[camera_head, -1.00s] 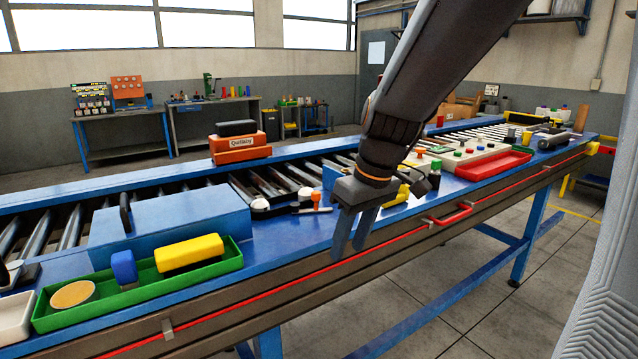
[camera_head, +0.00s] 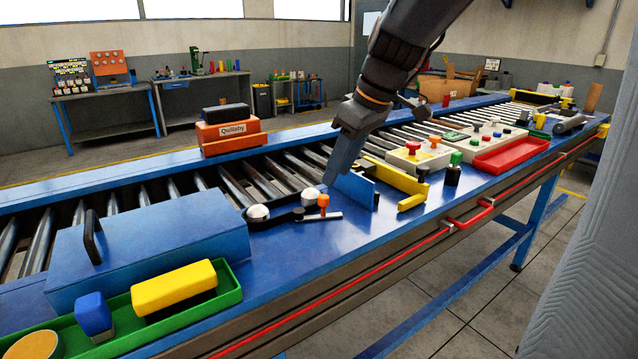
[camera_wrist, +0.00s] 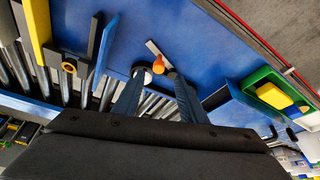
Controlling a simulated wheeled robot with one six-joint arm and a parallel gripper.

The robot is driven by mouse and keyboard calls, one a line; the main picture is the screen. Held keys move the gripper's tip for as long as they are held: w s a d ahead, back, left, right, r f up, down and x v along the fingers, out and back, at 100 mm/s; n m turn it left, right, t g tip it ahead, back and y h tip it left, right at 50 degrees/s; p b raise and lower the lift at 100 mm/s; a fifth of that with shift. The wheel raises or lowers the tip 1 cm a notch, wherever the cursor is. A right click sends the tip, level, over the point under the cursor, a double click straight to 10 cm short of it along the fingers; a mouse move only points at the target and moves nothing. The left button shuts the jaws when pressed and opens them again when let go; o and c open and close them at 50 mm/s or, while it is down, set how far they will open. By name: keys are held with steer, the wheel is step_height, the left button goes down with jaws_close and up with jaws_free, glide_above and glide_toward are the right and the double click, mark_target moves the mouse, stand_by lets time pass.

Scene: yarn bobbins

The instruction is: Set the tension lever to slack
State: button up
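A small lever with an orange knob (camera_head: 323,201) and a pale flat bar (camera_head: 322,216) is on the blue table top, beside a black holder with white balls. No readable label marks it as the tension lever. The knob also shows in the wrist view (camera_wrist: 158,68), between the fingertips in the picture. My gripper (camera_head: 333,177) is just above and right of the knob in the head view, pointing down. In the wrist view my gripper (camera_wrist: 155,78) has its two fingers well apart with nothing held. Contact with the knob cannot be told.
A blue upright plate (camera_head: 356,188) and a yellow bracket (camera_head: 398,176) stand close to the right. A blue box with a black handle (camera_head: 150,243) and a green tray (camera_head: 228,284) are at left. Bare blue table (camera_head: 290,250) lies in front of the lever.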

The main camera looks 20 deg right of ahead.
mark_target(325, 197)
steer(key=x, duration=0.2)
steer(key=p+x, duration=0.1)
steer(key=x, duration=0.5)
steer(key=shift+w+r, duration=0.1)
steer(key=shift+w, duration=0.15)
jaws_close()
